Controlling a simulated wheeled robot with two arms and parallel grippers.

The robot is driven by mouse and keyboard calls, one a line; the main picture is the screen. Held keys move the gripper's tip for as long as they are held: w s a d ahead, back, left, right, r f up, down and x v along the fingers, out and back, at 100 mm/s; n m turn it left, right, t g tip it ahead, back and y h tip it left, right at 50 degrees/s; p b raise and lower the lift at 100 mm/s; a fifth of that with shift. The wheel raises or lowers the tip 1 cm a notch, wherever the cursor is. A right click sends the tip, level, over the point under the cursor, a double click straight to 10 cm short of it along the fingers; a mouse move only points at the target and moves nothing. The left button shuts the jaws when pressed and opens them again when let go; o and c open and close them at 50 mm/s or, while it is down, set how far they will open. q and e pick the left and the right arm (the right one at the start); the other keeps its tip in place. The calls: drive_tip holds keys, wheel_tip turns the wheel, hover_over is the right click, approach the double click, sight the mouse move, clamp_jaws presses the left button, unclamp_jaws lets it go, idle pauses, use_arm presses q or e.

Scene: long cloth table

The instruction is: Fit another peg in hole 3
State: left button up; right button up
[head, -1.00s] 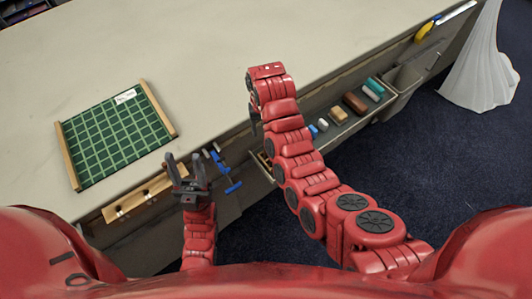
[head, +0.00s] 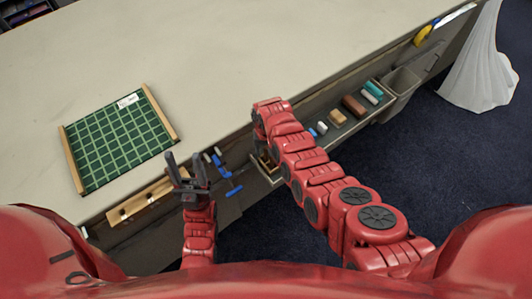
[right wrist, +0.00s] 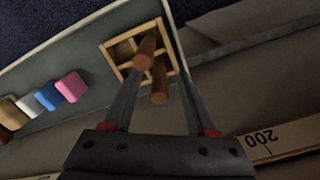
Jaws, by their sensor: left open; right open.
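Two brown cylindrical pegs show in the right wrist view, one (right wrist: 145,50) at a small wooden divided box (right wrist: 107,48) and one nearer (right wrist: 160,84). My right gripper (right wrist: 152,75) is open above the box, with the pegs between its fingers in the picture; I cannot tell whether it touches them. In the head view my right arm hides this gripper and most of the box (head: 268,163). A wooden strip (head: 140,200) with dark spots lies along the table's front side; its hole numbers are not readable.
A green gridded mat (head: 118,140) with wooden side bars lies on the table (head: 250,60). Blue clamps (head: 222,165) hang at the front edge. A grey shelf (head: 345,128) holds several coloured blocks, with a grey bin (head: 402,85) beyond. The tabletop's middle is clear.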

drive_tip(key=shift+f, duration=0.6)
clamp_jaws()
